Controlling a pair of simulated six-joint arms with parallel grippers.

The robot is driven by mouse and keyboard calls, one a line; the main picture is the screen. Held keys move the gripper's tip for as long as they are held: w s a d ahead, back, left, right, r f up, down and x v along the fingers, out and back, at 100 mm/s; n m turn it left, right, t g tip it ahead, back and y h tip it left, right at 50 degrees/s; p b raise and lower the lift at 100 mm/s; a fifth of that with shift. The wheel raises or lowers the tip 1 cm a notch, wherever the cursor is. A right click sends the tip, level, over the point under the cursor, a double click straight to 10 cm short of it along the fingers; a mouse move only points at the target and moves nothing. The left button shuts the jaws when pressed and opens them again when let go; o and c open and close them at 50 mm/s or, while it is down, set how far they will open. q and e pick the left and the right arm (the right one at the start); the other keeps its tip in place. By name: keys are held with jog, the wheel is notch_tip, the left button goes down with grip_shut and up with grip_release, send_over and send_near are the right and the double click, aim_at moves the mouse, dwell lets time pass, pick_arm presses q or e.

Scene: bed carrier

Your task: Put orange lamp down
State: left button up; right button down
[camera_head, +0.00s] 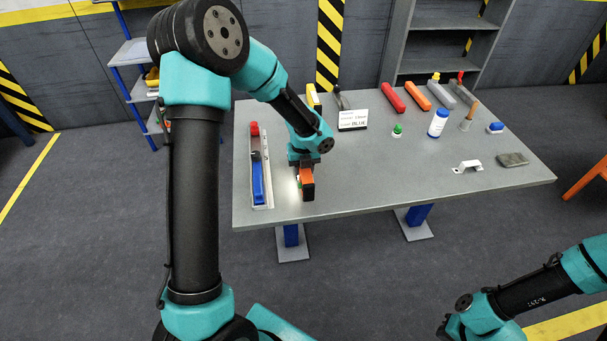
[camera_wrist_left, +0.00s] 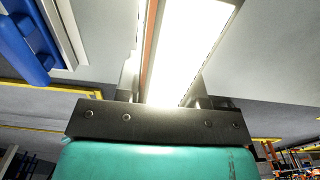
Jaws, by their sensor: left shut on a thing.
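The orange lamp (camera_head: 308,184) is orange and black with a lit face, and it is upright near the table's front left edge. My left gripper (camera_head: 304,164) points down and is shut on its upper part. In the left wrist view the lamp (camera_wrist_left: 190,50) shows as a bright white panel with an orange edge between the fingers of my left gripper (camera_wrist_left: 160,95). I cannot tell whether its lower end touches the grey table (camera_head: 370,180).
A pale tray (camera_head: 266,190) with a blue item (camera_head: 258,185) lies just left of the lamp. Red (camera_head: 392,98) and orange (camera_head: 418,96) pieces, a white bottle (camera_head: 438,123) and a white bracket (camera_head: 467,167) are farther right. The table's front middle is clear.

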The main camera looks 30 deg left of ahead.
pick_arm(q)
jog(key=shift+w+a+f, duration=0.2)
jog(key=shift+w, duration=0.1)
jog(key=shift+f, duration=1.6)
jog(key=shift+f, duration=0.15)
jog(key=o, duration=1)
jog(key=shift+o, duration=0.2)
notch_tip(320, 180, up, 12)
jog(key=shift+r, duration=0.2)
